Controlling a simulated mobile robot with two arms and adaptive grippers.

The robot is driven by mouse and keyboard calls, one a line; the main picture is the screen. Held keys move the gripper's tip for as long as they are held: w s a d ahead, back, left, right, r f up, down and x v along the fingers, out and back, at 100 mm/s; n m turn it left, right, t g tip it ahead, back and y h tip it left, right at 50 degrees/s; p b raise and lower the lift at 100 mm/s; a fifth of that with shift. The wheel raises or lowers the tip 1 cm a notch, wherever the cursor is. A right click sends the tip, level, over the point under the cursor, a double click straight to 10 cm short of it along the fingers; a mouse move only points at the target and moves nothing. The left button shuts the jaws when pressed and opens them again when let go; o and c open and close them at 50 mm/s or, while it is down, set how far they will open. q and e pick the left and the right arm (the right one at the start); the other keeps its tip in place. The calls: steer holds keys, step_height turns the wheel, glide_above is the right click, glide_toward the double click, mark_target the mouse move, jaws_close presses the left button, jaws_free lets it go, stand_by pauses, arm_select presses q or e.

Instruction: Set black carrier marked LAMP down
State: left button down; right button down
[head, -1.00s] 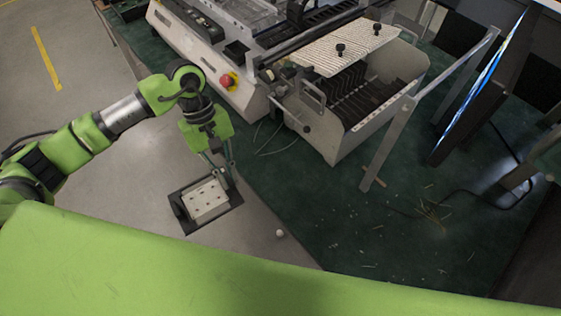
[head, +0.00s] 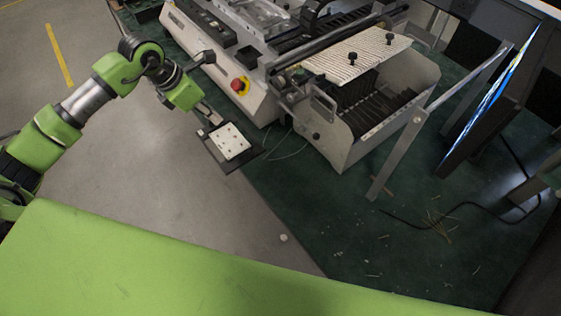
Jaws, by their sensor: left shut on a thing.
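The black carrier (head: 246,159) is a flat dark tray with a pale, dotted plate (head: 231,141) on it, left of centre in the head view. No LAMP marking is legible at this size. My left gripper (head: 212,118) is shut on the upper-left edge of the carrier, and the arm reaches in from the left. The fingertips are small and partly hidden by the carrier. I cannot tell for sure how high the carrier is above the surface below. My right gripper is not in view.
A grey-white machine with a red button (head: 240,86) stands behind the carrier on a dark green surface (head: 310,200). A slotted bin (head: 355,140), a metal post (head: 395,158) and a screen (head: 490,100) are to the right. A small pale ball (head: 283,238) lies in front.

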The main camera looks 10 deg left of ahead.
arm_select(q)
steer(key=w+d+f+b, duration=0.1)
steer(key=d+f, duration=0.2)
steer(key=d, duration=0.1)
steer(key=w+d+f+b, duration=0.1)
steer(key=d+f, duration=0.2)
steer(key=d, duration=0.1)
steer(key=w+d+f+b, duration=0.1)
steer(key=d+f, duration=0.2)
steer(key=d, duration=0.1)
steer(key=shift+w+d, duration=0.3)
steer(key=shift+w, duration=0.05)
steer(key=shift+d+f+b, duration=0.15)
steer(key=shift+f+b, duration=0.1)
steer(key=shift+b, duration=0.15)
steer(key=f, duration=0.1)
steer(key=f+b, duration=0.2)
steer(key=shift+d+f, duration=0.25)
steer(key=shift+w, duration=0.1)
steer(key=c, duration=2.1)
jaws_free()
steer(key=shift+c, duration=0.2)
